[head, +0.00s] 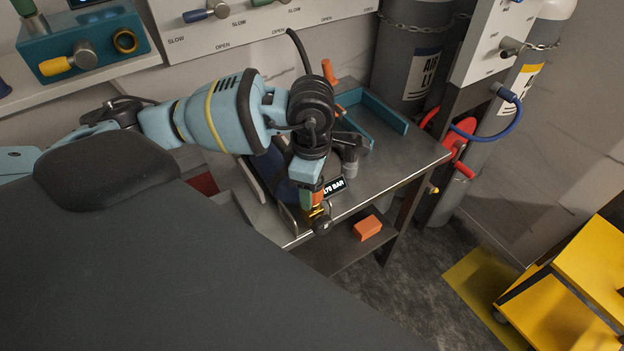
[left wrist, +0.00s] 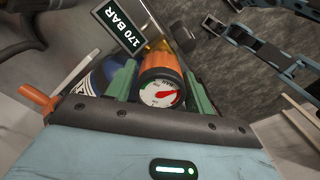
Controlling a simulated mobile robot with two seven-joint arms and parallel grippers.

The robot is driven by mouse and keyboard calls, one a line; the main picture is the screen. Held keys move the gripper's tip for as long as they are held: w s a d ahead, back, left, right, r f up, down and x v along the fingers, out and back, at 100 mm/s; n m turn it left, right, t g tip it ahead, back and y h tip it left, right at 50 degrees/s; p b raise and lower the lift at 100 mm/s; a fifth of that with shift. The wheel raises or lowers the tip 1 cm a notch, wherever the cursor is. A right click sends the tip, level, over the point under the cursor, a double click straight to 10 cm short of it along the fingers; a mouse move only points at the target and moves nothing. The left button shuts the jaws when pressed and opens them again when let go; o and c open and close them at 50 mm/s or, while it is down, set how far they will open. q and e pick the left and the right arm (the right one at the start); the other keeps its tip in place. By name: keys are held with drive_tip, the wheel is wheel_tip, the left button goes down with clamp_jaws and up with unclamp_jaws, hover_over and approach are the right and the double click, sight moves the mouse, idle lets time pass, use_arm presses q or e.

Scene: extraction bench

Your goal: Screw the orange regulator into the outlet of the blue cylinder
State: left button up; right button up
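My left gripper (head: 311,195) is over the bench's front edge, its green fingers on both sides of the orange regulator (left wrist: 160,66). In the head view the regulator is mostly hidden by the gripper. Brass shows just beyond it, beside a dark round knob (head: 321,227). The blue cylinder (head: 270,168) lies on the bench, partly hidden by my arm. I cannot tell whether the regulator is threaded into its outlet.
A "170 BAR" display (head: 334,186) stands beside the gripper. A blue tray (head: 385,112) lies further back on the bench (head: 392,158). An orange block (head: 367,228) rests on the lower shelf. Chained grey cylinders (head: 410,50) stand behind; a yellow cart (head: 575,290) is at right.

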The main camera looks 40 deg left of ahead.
use_arm(q)
drive_tip(key=shift+o, duration=1.2)
drive_tip(key=n+p, duration=0.1)
drive_tip(key=n, duration=0.2)
drive_tip(key=n+p, duration=0.1)
drive_tip(key=n, duration=0.2)
drive_tip(key=n+p, duration=0.1)
drive_tip(key=n, duration=0.2)
drive_tip(key=shift+r+p, duration=0.25)
drive_tip(key=shift+p, duration=0.1)
drive_tip(key=shift+f+n, duration=0.2)
drive_tip(key=shift+n, duration=0.4)
drive_tip(key=shift+f+n, duration=0.15)
drive_tip(key=shift+n, duration=0.95)
drive_tip(key=n, duration=0.5)
drive_tip(key=shift+n, duration=0.4)
drive_tip(key=n, duration=0.4)
drive_tip(key=shift+n, duration=0.3)
drive_tip(key=n, duration=0.4)
drive_tip(key=shift+n, duration=0.4)
use_arm(e)
drive_tip(key=w+r+t, duration=0.1)
drive_tip(key=w+r, duration=0.4)
drive_tip(key=r, duration=0.1)
drive_tip(key=shift+w+t, duration=0.15)
drive_tip(key=shift+t, duration=0.15)
